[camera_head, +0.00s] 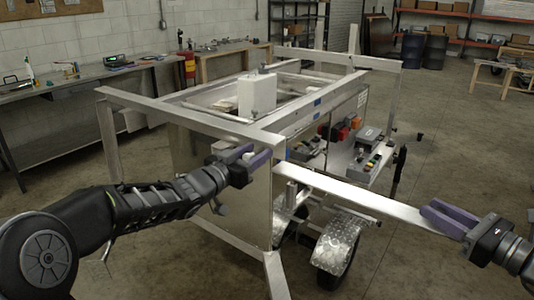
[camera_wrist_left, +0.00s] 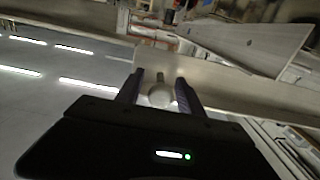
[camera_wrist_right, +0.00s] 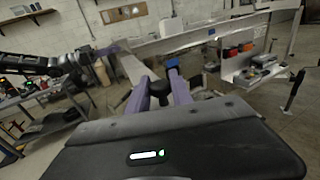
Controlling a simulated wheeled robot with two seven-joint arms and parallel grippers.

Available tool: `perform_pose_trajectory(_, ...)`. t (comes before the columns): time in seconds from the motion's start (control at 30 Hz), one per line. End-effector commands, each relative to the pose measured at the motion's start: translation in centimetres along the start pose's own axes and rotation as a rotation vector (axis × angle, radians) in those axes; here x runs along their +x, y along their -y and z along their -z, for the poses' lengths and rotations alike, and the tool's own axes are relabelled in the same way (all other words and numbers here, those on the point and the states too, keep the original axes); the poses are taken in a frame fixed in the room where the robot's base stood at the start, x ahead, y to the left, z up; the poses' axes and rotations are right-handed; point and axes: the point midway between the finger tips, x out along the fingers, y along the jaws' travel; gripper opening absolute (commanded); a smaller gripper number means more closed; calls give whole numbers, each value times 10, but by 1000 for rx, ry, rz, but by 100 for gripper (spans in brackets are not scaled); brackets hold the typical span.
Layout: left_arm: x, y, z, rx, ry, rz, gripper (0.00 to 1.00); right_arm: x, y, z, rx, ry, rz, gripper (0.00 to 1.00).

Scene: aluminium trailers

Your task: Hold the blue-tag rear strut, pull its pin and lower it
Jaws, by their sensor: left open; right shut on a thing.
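A pale metal strut (camera_head: 350,196) reaches out from the near right corner of the trailer frame, sloping slightly down toward the lower right. My right gripper (camera_head: 440,216) is shut on its outer end; the strut also shows in the right wrist view (camera_wrist_right: 133,68). A blue patch (camera_wrist_right: 172,63) shows by the right fingers, perhaps the tag. My left gripper (camera_head: 250,158) is open near the strut's inner end at the frame corner. In the left wrist view, a pale round knob (camera_wrist_left: 160,95) lies between its open fingers, perhaps the pin's head. The strut's joint is hidden behind the left gripper.
The aluminium trailer (camera_head: 225,125) fills the middle, with a wheel under a tread-plate fender (camera_head: 343,240). A leg (camera_head: 276,275) stands at its near corner. A control box (camera_head: 365,137) sits on the side shelf. A bench (camera_head: 90,85) lines the left wall.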

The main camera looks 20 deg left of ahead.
Motion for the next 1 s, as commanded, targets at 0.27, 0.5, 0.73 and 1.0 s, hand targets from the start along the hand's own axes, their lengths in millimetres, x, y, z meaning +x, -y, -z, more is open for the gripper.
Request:
perform_pose_trajectory(0.27,0,0,0,0,0,0,29,0,0,-1,-1,1,1,0)
perform_pose_trajectory(0.5,0,0,0,0,0,0,10,0,0,-1,-1,1,1,0)
perform_pose_trajectory(0.73,-1,0,0,0,0,0,0,0,0,-1,-1,1,1,0)
perform_pose_trajectory(1.0,0,0,0,0,0,0,0,0,0,-1,-1,1,1,0)
